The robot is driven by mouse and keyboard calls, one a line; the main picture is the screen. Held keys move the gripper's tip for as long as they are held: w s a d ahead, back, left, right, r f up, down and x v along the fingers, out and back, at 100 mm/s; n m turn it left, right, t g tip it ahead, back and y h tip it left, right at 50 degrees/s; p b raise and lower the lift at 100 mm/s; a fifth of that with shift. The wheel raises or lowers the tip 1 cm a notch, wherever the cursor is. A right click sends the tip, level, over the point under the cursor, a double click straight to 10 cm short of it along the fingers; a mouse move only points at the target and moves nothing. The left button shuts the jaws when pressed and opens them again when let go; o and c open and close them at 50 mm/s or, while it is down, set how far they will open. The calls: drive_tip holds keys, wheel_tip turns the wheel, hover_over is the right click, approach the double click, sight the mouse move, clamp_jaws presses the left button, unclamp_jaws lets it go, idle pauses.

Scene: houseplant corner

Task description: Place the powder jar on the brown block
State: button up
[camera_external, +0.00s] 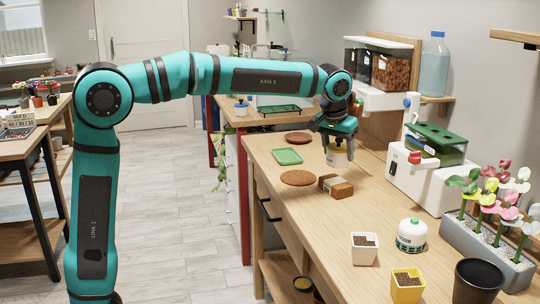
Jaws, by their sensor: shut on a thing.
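My gripper (338,140) points down over the wooden bench and is shut on a small pale jar with a yellowish band, the powder jar (338,157). The fingers and wrist hide the jar's upper part.
A round cork mat (298,178), a green tray (287,156) and a reddish-brown round mat (298,137) lie left of the jar. A white machine (425,180) stands to the right. White pot (364,248), yellow pot (407,285) and a white-green container (411,236) stand nearer the camera.

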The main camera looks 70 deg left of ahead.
sight(337, 166)
drive_tip(key=shift+f, duration=2.5)
drive_tip(key=shift+f, duration=0.15)
drive_tip(key=o, duration=1.2)
drive_tip(key=v, duration=1.2)
drive_tip(key=shift+s, duration=0.1)
drive_tip(key=shift+d, duration=0.1)
